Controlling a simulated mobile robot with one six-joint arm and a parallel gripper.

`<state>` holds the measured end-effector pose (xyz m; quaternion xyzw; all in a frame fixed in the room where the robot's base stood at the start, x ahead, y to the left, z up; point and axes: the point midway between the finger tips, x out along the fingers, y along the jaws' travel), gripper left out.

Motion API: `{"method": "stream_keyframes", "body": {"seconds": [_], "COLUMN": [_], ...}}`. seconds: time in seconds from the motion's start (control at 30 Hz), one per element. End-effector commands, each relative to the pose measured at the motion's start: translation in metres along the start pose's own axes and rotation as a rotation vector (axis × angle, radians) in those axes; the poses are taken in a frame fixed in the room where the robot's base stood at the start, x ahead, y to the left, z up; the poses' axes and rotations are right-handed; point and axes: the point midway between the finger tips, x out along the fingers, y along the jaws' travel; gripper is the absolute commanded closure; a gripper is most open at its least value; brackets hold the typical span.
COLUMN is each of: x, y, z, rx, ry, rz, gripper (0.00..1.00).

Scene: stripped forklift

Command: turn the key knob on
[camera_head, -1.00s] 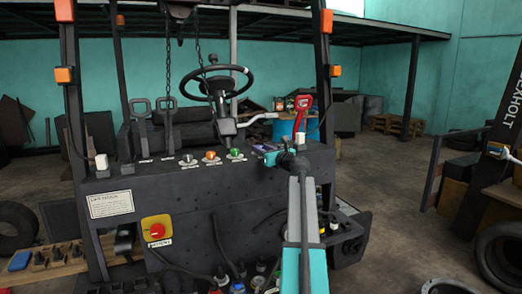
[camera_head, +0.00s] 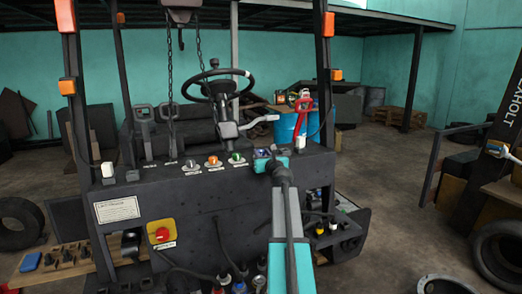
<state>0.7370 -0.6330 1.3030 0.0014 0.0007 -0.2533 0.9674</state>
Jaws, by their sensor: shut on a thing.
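The forklift's dark dash panel (camera_head: 215,176) crosses the middle of the view. Three knobs stand in a row on it: a dark one (camera_head: 191,164), an orange one (camera_head: 213,161) and a green one (camera_head: 236,158), with small white labels below. My gripper (camera_head: 264,158) is at the panel's top, just right of the green knob. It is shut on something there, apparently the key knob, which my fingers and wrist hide. My teal and grey arm reaches up to it from below. I cannot read how far the knob is turned.
The steering wheel (camera_head: 217,85) and a red lever (camera_head: 302,112) rise behind the panel. Two chains hang left of the wheel. A yellow plate with a red button (camera_head: 161,233) is on the panel's lower left. Cables and connectors crowd below.

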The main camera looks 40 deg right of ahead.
Motion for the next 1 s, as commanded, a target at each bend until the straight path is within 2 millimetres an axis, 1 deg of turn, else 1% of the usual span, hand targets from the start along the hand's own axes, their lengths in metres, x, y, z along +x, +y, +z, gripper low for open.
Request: {"method": "stream_keyframes", "body": {"seconds": [0.03, 0.5, 0.97, 1.0], "x": [-0.0003, -0.0008, -0.0011, -0.0011], "y": [0.0024, 0.0039, 0.0045, 0.0045], "z": [0.0013, 0.0003, -0.0015, -0.0015], "rx": [0.001, 0.000, -0.002, -0.002], "ry": [0.004, 0.003, 0.000, 0.000], "rz": [-0.006, -0.097, -0.112, -0.112], "gripper": [0.93, 0.93, 0.93, 0.66]}}
